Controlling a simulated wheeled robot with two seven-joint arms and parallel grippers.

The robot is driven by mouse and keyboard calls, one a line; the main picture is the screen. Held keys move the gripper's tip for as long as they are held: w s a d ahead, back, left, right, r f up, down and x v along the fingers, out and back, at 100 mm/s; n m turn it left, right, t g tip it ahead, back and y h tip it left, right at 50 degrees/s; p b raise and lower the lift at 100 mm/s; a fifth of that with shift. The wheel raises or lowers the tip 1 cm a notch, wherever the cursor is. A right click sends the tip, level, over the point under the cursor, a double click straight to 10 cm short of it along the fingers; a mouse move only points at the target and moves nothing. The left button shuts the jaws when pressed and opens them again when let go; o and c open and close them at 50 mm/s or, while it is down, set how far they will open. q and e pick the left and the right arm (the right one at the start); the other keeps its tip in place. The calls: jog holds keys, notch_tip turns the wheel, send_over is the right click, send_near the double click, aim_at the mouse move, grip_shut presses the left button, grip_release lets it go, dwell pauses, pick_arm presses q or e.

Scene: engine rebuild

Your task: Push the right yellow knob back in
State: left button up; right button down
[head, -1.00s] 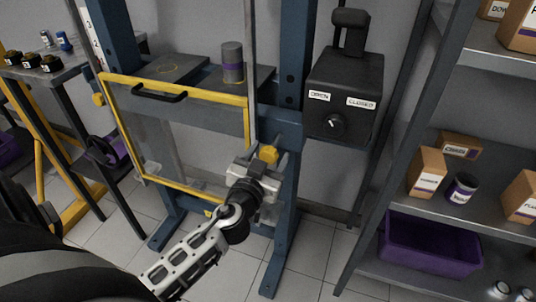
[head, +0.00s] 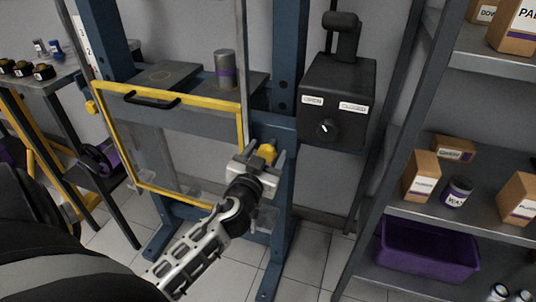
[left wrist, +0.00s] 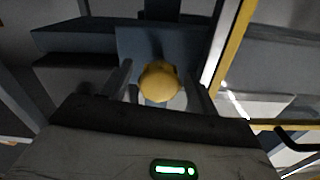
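The right yellow knob (head: 266,152) sits on the blue press frame, just right of the yellow-edged guard panel. It also shows in the left wrist view (left wrist: 160,82), centred between my fingers. My left gripper (head: 264,162) is at the knob with its two fingers apart, one on each side of it. In the left wrist view the gripper (left wrist: 160,85) shows gaps between the fingers and the knob. Whether the palm touches the knob cannot be told. The left yellow knob (head: 92,107) is on the far left post. My right gripper is not in view.
The clear guard panel with a yellow frame (head: 241,130) and black handle (head: 152,101) is left of my gripper. A black control box (head: 338,100) with a dial is up to the right. A shelf rack (head: 432,212) with boxes and a purple bin (head: 428,252) stands at right.

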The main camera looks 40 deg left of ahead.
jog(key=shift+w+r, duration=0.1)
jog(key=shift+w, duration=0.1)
pick_arm(q)
jog(key=shift+s+d, duration=0.1)
jog(key=shift+s, duration=0.1)
jog(key=b+v, duration=0.6)
jog(key=v, duration=0.9)
jog(key=shift+s, duration=0.25)
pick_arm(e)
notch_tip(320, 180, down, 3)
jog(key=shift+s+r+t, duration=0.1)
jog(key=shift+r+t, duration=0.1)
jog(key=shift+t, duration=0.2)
pick_arm(q)
jog(key=shift+d+r, duration=0.1)
